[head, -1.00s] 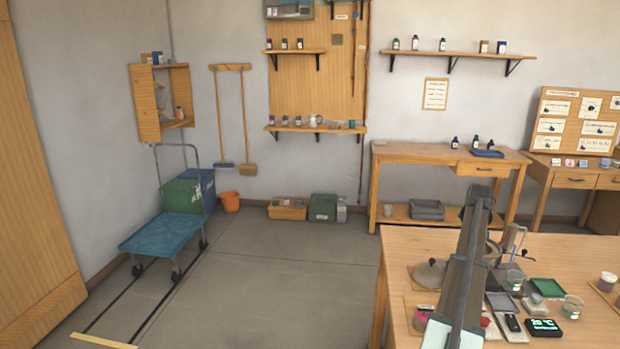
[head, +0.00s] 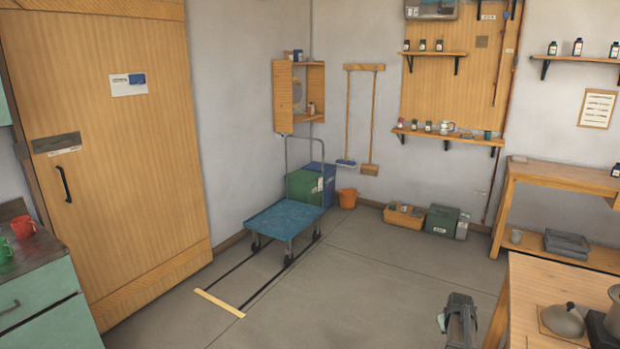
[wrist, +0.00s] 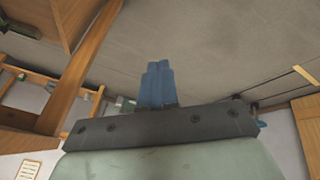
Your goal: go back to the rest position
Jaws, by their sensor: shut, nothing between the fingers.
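My gripper (wrist: 156,66) shows in the wrist view as two blue fingers pressed together, with nothing between them. It is in the air, with the grey floor behind it and touching nothing that I can see. In the head view only a grey part of my arm shows at the bottom edge, left of the wooden work table (head: 516,290); the fingers cannot be made out there. On the table's right part stand a grey domed lid (head: 563,320) and a pot (head: 612,318) cut off by the frame edge.
A wooden door (head: 110,190) and a green cabinet (head: 45,305) with red and green mugs are at the left. The floor between cart and table is clear.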

